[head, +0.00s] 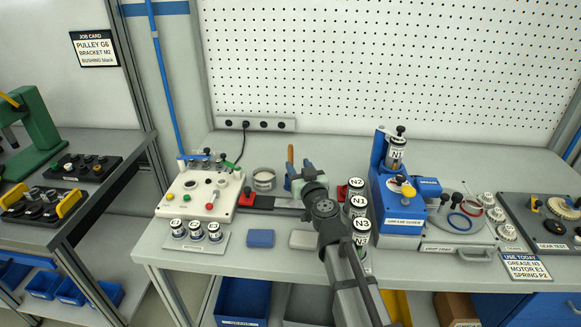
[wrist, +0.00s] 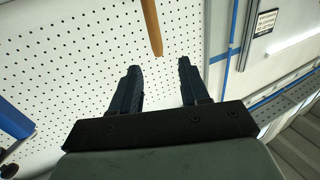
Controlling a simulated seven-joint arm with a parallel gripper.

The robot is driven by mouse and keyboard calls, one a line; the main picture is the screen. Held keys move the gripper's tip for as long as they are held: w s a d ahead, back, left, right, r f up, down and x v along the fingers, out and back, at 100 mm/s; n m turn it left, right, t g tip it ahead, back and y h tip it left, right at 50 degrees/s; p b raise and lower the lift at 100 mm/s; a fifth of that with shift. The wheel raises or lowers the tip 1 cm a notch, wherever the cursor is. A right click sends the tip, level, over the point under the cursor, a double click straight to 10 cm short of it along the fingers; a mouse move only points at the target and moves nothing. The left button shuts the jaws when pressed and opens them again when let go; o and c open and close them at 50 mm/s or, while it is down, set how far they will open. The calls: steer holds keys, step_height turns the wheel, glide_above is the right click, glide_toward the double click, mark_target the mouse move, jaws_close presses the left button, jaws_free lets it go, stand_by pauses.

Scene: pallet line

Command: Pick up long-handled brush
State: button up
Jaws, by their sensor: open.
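The long-handled brush shows only as a brown wooden handle (head: 290,154) standing upright behind my gripper (head: 297,172) in the head view. Its lower part and bristles are hidden there. In the wrist view the handle (wrist: 152,25) comes down from the top edge, and its end lies just beyond the gap between my fingertips (wrist: 158,64). The two dark fingers are apart with nothing between them. I cannot tell the exact distance from fingers to handle.
A round tin (head: 264,180) stands left of my gripper. Labelled cans (head: 357,205) stand close on its right, beside the blue grease press (head: 403,212). A white fixture board (head: 200,205) is at left. A blue block (head: 260,238) lies in front. The pegboard (head: 400,60) rises behind.

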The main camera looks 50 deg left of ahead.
mark_target(291, 152)
steer(key=x, duration=0.5)
steer(key=shift+w+x, duration=0.2)
steer(key=shift+x, duration=2.4)
steer(key=shift+d+f, duration=0.1)
steer(key=shift+f, duration=0.05)
steer(key=shift+c, duration=0.2)
jaws_close()
